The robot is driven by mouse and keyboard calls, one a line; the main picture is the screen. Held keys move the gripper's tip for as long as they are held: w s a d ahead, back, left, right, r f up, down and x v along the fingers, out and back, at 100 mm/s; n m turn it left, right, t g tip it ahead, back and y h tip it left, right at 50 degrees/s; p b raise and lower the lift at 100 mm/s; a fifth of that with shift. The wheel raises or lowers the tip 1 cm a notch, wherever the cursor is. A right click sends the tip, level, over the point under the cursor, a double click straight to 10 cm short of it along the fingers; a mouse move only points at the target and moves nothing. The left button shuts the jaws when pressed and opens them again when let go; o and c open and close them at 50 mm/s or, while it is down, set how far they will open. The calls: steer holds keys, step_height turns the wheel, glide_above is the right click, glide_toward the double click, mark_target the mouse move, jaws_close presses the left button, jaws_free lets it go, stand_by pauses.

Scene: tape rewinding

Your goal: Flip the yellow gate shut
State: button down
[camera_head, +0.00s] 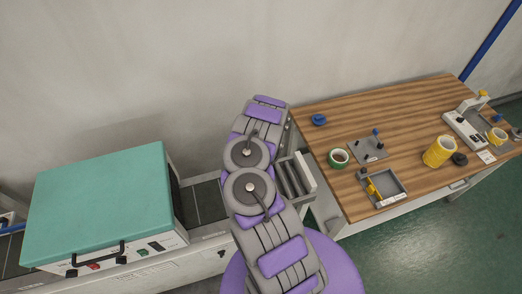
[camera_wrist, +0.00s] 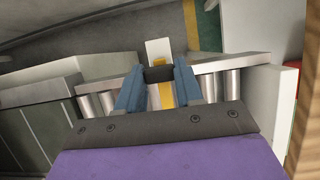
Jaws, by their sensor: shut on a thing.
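In the wrist view, my gripper (camera_wrist: 159,76) has its two blue fingers closed on a small black-ended piece. A yellow strip, apparently part of the yellow gate (camera_wrist: 166,96), shows between the fingers just below the black end. A white upright piece stands right behind it. The gate sits between metal rollers on both sides, within pale side rails. How far the gate is turned cannot be told. In the head view my own purple and grey arm covers the middle, and my gripper and the gate are hidden behind it.
A wooden table (camera_head: 330,125) stands right of my arm, holding tape rolls, a grey tray (camera_head: 396,196) and a white dispenser (camera_head: 463,134). A teal-lidded machine (camera_head: 100,200) stands at the left over the conveyor. In the wrist view, a wooden edge (camera_wrist: 308,110) is close at the right.

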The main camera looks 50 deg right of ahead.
steer(key=shift+w+r, duration=0.1)
steer(key=c, duration=1.2)
jaws_free()
steer(key=o, duration=0.5)
steer(key=shift+d, duration=0.1)
steer(key=p+v, duration=0.2)
steer(key=v, duration=1.5)
